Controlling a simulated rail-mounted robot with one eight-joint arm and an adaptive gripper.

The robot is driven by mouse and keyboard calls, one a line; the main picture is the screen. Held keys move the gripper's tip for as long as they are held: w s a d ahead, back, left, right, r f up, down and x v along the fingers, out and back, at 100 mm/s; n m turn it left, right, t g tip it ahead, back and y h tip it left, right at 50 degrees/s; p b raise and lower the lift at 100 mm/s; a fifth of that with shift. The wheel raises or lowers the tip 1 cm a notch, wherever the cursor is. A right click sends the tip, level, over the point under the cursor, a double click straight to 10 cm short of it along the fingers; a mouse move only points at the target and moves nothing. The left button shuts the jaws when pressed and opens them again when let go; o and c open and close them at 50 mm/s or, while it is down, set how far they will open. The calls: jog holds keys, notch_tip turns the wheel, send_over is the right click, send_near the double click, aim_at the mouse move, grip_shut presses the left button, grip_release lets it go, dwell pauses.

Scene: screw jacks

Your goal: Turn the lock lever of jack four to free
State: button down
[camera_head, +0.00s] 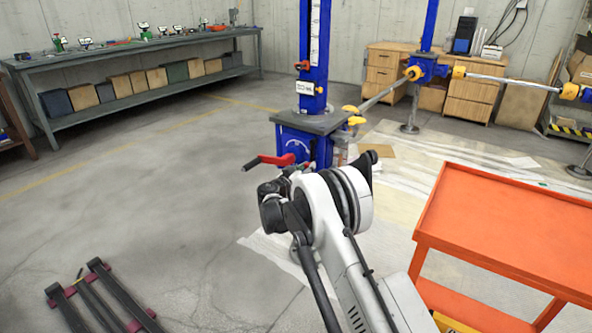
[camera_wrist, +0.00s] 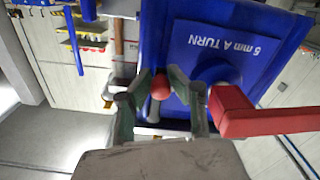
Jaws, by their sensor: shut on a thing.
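The blue screw jack (camera_head: 292,145) stands ahead of my arm, a grey plate on its body and a tall blue post above. In the wrist view its blue face (camera_wrist: 230,50) reads "5 mm A TURN". A lock lever (camera_wrist: 160,88) with a red rounded end and a grey shaft shows in front of that face. My gripper (camera_wrist: 159,82) is shut on the lever, one finger on each side of the red end. In the head view my arm hides the gripper and lever. No jack number or lock marking is readable.
A red crank arm (camera_wrist: 235,112) sits close to the gripper's right in the wrist view; its red part also shows in the head view (camera_head: 276,160). An orange cart (camera_head: 500,235) stands at right. A long workbench (camera_head: 130,52) lines the back left.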

jog(key=shift+a, duration=0.1)
dwell(0.3)
jog(key=c, duration=1.6)
grip_release()
jog(key=v, duration=1.2)
